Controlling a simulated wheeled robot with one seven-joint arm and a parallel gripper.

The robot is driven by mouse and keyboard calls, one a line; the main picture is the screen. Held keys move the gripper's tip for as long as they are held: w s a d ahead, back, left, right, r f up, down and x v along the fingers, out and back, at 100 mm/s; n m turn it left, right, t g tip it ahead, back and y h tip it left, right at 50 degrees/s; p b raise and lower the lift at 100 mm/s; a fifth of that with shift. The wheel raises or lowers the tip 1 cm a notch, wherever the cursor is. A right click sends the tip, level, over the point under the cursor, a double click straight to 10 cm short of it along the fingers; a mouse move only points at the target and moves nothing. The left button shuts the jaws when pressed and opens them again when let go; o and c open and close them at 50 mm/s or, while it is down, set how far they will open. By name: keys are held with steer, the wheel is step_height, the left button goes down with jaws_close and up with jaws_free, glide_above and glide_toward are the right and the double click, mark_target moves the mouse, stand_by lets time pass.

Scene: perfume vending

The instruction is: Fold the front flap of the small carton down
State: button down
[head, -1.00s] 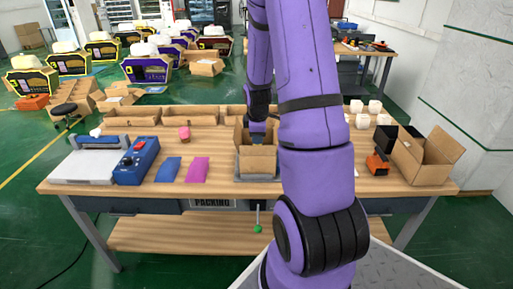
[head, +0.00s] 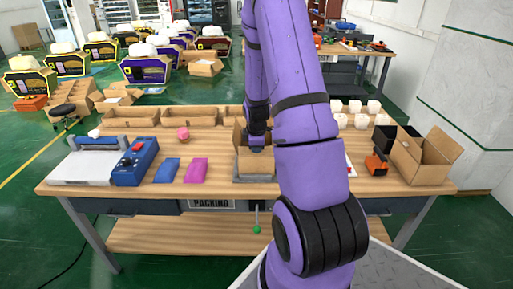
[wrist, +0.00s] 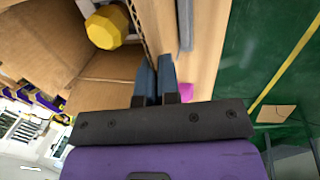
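The small carton (head: 254,164) stands on a dark pad near the middle of the bench, with a raised flap at its left. In the wrist view the carton (wrist: 40,45) is open at the left, with a yellow many-sided object (wrist: 105,27) inside. My gripper (head: 257,148) is low over the carton's front side. Its two blue fingers (wrist: 156,72) lie close together beside a corrugated carton edge, and nothing shows between them. The arm hides the carton's right side in the head view. I cannot tell whether the fingers touch the front flap.
A larger open carton (head: 421,160) and an orange tool (head: 376,163) stand at the right. A blue device (head: 136,162), a blue packet (head: 166,170) and a pink packet (head: 195,170) lie at the left. Shallow bins line the back. The bench front is mostly clear.

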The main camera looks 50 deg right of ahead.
mark_target(257, 155)
steer(key=shift+w+d, duration=0.1)
steer(key=shift+d, duration=0.05)
steer(key=shift+w+d+g+y, duration=0.2)
steer(key=shift+d+g+y, duration=0.05)
steer(key=shift+g+y, duration=0.3)
steer(key=shift+w+d+g+y, duration=0.25)
steer(key=shift+g+y, duration=0.2)
steer(key=shift+y, duration=0.2)
steer(key=g+y, duration=0.1)
steer(key=w+d+g+y, duration=0.1)
steer(key=shift+d+f+y, duration=0.1)
steer(key=shift+f+y, duration=0.05)
steer(key=shift+y, duration=0.25)
steer(key=g+y, duration=0.1)
steer(key=w+d+g+y, duration=0.1)
steer(key=shift+f+y, duration=0.3)
steer(key=shift+f, duration=0.1)
steer(key=shift+w+d+f+g+y, duration=0.15)
steer(key=shift+d+f+g+y, duration=0.1)
steer(key=shift+g+y, duration=0.35)
steer(key=shift+w+d+f+g+y, duration=0.1)
steer(key=shift+d+f+g+y, duration=0.1)
steer(key=shift+g+y, duration=0.4)
steer(key=c, duration=1.3)
jaws_free()
steer(key=shift+c, duration=0.2)
